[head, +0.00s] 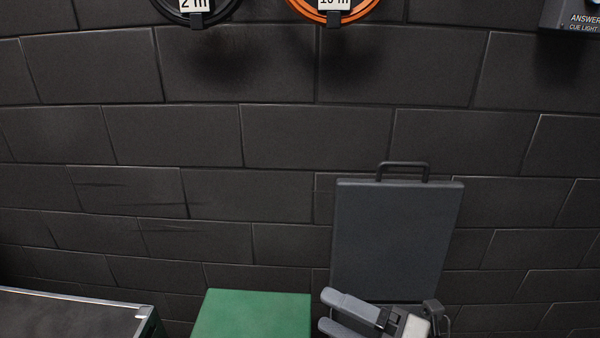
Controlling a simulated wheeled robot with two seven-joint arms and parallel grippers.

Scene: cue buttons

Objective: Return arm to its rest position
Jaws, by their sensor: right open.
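My right gripper (328,312) shows at the bottom, right of centre. Its two grey fingers point left and stand apart, with nothing between them. It is in front of the lower part of a dark grey panel with a handle (398,235). The fingertips are just right of a green box top (252,315), and I cannot tell whether they touch it. My left gripper is not in view. Part of an answer and cue light box (572,18) shows at the top right corner, cut off by the frame edge.
A dark block wall (200,135) fills the background. A black coil marked 2 m (170,14) and an orange coil marked 10 m (365,8) hang at the top. A dark case with metal edges (70,315) stands at the bottom left.

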